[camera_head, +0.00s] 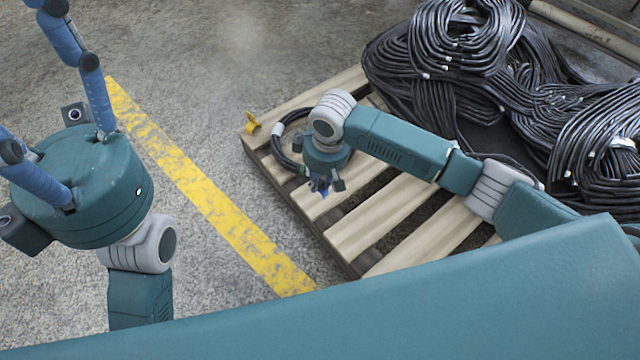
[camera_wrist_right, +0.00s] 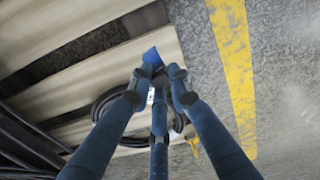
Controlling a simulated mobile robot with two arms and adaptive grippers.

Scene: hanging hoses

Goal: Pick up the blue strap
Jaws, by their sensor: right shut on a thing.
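The blue strap (camera_wrist_right: 152,57) shows between the fingertips of my right gripper (camera_wrist_right: 158,76) in the right wrist view. That gripper is shut on it, and a flat blue end sticks out past the fingers. In the head view the strap (camera_head: 321,188) is a small blue patch under my right gripper (camera_head: 324,184), just over the pallet slats. The fingers and wrist hide most of it. My left gripper (camera_head: 40,85) is at the upper left of the head view, its long blue fingers spread open and empty, over the floor.
A wooden pallet (camera_head: 385,213) lies under my right arm. A small black hose coil (camera_head: 278,148) rests on its corner beside a yellow strap (camera_head: 252,124). Large heaps of black hoses (camera_head: 440,80) fill the upper right. The floor left of the yellow line (camera_head: 205,195) is clear.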

